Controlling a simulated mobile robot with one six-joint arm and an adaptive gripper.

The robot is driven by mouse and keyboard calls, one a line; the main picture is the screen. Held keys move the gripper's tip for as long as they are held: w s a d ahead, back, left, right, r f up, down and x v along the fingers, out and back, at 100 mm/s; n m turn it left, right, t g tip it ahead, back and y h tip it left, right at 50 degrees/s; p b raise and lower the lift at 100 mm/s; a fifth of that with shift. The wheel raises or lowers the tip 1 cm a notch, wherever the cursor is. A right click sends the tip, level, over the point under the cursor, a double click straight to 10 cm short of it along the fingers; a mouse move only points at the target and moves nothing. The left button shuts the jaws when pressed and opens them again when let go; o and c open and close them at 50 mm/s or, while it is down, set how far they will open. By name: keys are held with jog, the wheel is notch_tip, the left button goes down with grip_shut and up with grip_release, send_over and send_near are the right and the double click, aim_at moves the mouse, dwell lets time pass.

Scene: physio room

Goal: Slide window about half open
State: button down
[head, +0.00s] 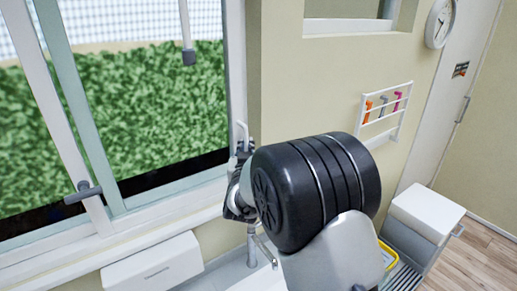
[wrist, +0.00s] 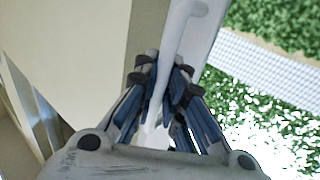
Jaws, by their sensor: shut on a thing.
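The window (head: 150,110) fills the left of the head view, with pale frames and green hedge behind the glass. A white upright handle (head: 243,131) stands at its right edge, beside the wall corner. My gripper (head: 241,152) is at this handle, its fingers partly hidden by my own dark wrist link. In the wrist view the white handle (wrist: 183,35) runs down between the fingers of my gripper (wrist: 164,78), which are shut on it. A grey latch (head: 83,192) sits low on the left frame. I cannot tell how far the window is open.
The wall corner (wrist: 95,60) is close beside the fingers. A white box (head: 153,268) lies below the sill, near a metal tap (head: 253,245). A wall rack (head: 386,108) with coloured items, a clock (head: 440,22) and a white bin (head: 426,212) are at right.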

jog(key=s+a+b, duration=0.1)
jog(key=s+a, duration=0.5)
jog(key=a, duration=0.5)
jog(key=shift+s+a, duration=0.2)
jog(key=shift+a, duration=0.15)
jog(key=c, duration=1.7)
grip_release()
jog(key=shift+o, duration=0.2)
jog(key=s, duration=1.2)
jog(key=shift+a, duration=0.4)
